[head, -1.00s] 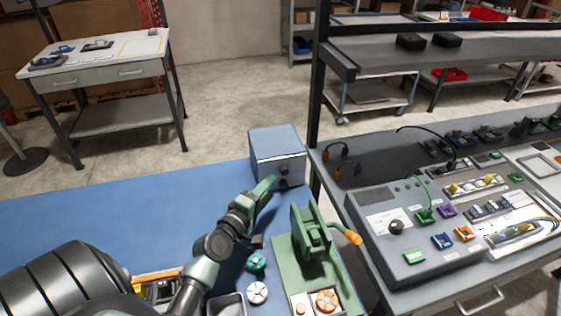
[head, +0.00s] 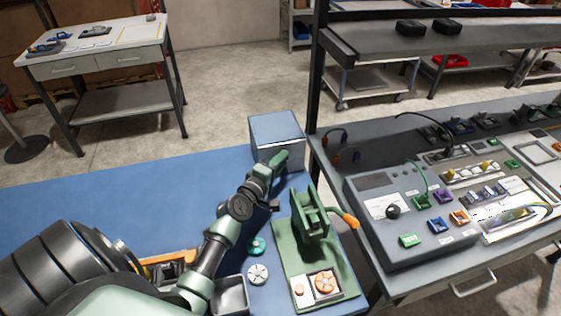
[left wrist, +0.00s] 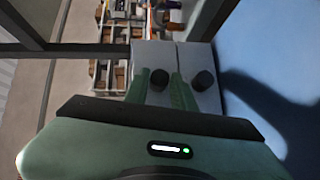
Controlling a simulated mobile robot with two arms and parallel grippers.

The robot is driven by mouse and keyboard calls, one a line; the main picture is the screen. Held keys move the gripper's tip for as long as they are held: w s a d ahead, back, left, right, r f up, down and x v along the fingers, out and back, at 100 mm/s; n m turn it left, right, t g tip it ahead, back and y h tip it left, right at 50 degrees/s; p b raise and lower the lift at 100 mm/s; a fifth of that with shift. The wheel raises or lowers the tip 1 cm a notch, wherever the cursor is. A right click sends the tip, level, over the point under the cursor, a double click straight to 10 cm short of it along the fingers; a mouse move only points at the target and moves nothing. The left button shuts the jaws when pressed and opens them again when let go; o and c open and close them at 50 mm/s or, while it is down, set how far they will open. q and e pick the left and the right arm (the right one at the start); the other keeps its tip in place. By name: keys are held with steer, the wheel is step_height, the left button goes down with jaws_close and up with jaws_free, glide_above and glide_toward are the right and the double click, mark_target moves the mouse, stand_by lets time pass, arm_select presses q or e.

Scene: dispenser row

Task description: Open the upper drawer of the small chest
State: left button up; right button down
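The small chest (head: 275,126) is a blue-grey box at the back edge of the blue table in the head view. In the left wrist view it appears turned sideways, its front (left wrist: 207,98) carrying two dark round knobs. The upper drawer's knob (left wrist: 160,78) is the left one there, away from the table; the lower knob (left wrist: 203,80) is on the right. My left gripper (head: 283,158) is at the chest's front. In the left wrist view its green fingers (left wrist: 161,84) stand apart on both sides of the upper knob; firm contact is not visible. Both drawers look closed. My right gripper is out of view.
A green press-like device (head: 310,215) with an orange handle stands to the right of my left arm. A grey metal tray (head: 231,296) and a small white wheel (head: 258,274) lie near the forearm. A grey control panel (head: 412,215) is on the right bench. The blue table's left part is clear.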

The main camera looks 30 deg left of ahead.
arm_select(q)
jaws_close()
stand_by(1.2)
